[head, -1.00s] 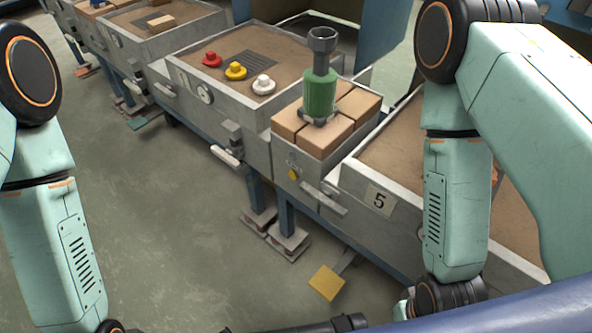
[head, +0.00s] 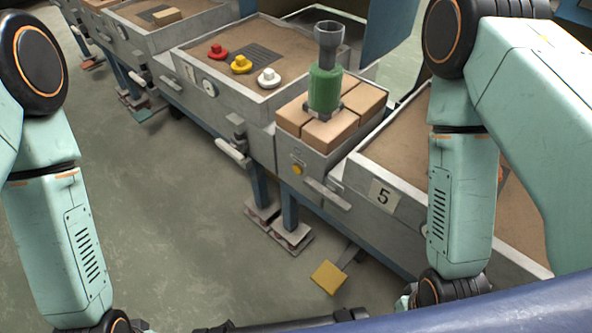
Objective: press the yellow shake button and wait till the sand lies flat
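A small round yellow button (head: 297,169) is on the grey front panel below the blocks. A yellow knob (head: 241,64) also stands in a sand-filled tray (head: 268,97), between a red knob (head: 217,51) and a white knob (head: 268,77). The sand (head: 225,35) there looks mostly flat around a dark grate. More sand (head: 400,145) lies in the bin marked 5, partly hidden by my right arm. Both my arms reach down toward the bottom edge. Neither gripper can be made out, and nothing touches the yellow button.
A green cylinder with a grey funnel top (head: 325,85) stands on several tan blocks (head: 330,132). A yellow pedal (head: 328,277) sticks out low over the floor. Grey handles (head: 327,193) project from the bin fronts. The floor at left (head: 160,220) is clear.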

